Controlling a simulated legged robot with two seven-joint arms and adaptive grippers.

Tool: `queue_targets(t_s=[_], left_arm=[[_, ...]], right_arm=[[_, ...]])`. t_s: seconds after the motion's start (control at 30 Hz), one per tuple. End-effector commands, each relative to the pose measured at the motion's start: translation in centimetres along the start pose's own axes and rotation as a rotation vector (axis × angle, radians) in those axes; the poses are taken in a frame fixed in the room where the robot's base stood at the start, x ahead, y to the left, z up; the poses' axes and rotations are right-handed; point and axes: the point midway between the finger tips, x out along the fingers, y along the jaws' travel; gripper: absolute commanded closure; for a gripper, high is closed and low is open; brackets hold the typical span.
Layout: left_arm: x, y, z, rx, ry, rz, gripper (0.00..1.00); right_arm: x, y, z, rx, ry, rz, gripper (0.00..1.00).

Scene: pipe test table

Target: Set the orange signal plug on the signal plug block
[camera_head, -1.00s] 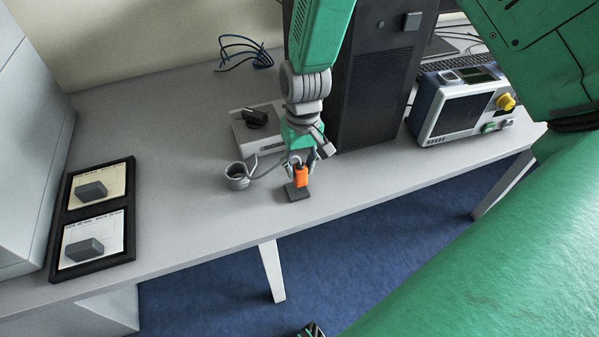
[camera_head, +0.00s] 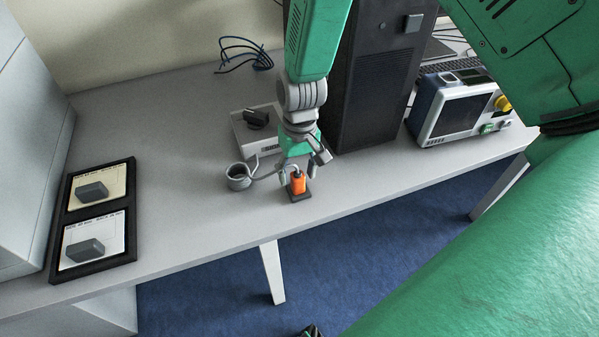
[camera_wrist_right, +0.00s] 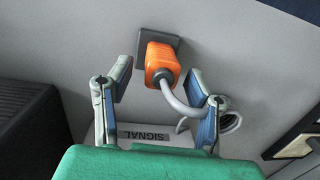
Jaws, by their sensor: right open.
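The orange signal plug (camera_head: 299,184) sits on the dark grey signal plug block (camera_head: 300,198) near the table's front edge. In the right wrist view the orange plug (camera_wrist_right: 159,65) stands against the dark block (camera_wrist_right: 174,42), with a grey cable curving from its near end. My right gripper (camera_head: 297,176) is open, its fingers on either side of the plug. In the right wrist view a gap shows between each finger of the gripper (camera_wrist_right: 163,85) and the plug. My left gripper is not in view.
A grey box with a black knob (camera_head: 256,120) stands behind my right gripper. A grey ring-shaped holder (camera_head: 238,177) is to its left. A black tower (camera_head: 375,90) and a screen instrument (camera_head: 458,105) stand to the right. A framed panel (camera_head: 95,218) lies at left. The table (camera_head: 185,200) between is clear.

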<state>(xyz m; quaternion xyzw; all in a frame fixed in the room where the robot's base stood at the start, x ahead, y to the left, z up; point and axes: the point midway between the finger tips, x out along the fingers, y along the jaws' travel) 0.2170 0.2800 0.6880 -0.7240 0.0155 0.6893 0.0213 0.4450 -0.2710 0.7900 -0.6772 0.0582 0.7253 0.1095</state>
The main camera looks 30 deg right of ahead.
Motion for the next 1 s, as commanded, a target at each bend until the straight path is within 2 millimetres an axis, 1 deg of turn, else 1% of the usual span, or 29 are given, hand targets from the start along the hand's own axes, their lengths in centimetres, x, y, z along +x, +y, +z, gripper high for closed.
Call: queue_targets(t_s=[0.17,0.3,0.4,0.5,0.6,0.77,0.87,0.93,0.97,1.0], left_arm=[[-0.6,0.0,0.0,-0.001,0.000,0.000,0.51],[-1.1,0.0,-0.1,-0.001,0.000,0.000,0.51],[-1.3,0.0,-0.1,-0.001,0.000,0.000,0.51],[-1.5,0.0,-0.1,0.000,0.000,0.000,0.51],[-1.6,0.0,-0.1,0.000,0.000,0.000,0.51],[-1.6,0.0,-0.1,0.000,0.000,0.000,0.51],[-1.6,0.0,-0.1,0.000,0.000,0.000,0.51],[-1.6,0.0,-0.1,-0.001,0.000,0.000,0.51],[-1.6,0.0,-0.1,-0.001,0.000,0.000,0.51],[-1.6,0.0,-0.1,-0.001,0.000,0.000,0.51]], right_arm=[[-3.4,0.2,-0.2,0.000,0.005,-0.005,0.53],[-6.6,0.4,-0.2,-0.001,0.004,-0.006,0.53],[-8.5,0.5,-0.2,0.000,0.002,-0.006,0.53],[-10.0,0.4,-0.2,0.001,0.001,-0.005,0.53],[-10.9,0.3,-0.1,0.001,0.000,-0.003,0.53],[-11.6,0.2,-0.1,0.000,0.000,-0.001,0.53],[-10.9,0.3,0.2,-0.002,-0.002,0.004,0.53],[-9.1,0.9,0.8,-0.011,-0.001,0.018,0.53],[-7.9,1.3,1.4,-0.017,0.000,0.027,0.53],[-6.0,1.9,2.2,-0.028,0.004,0.042,0.53]])
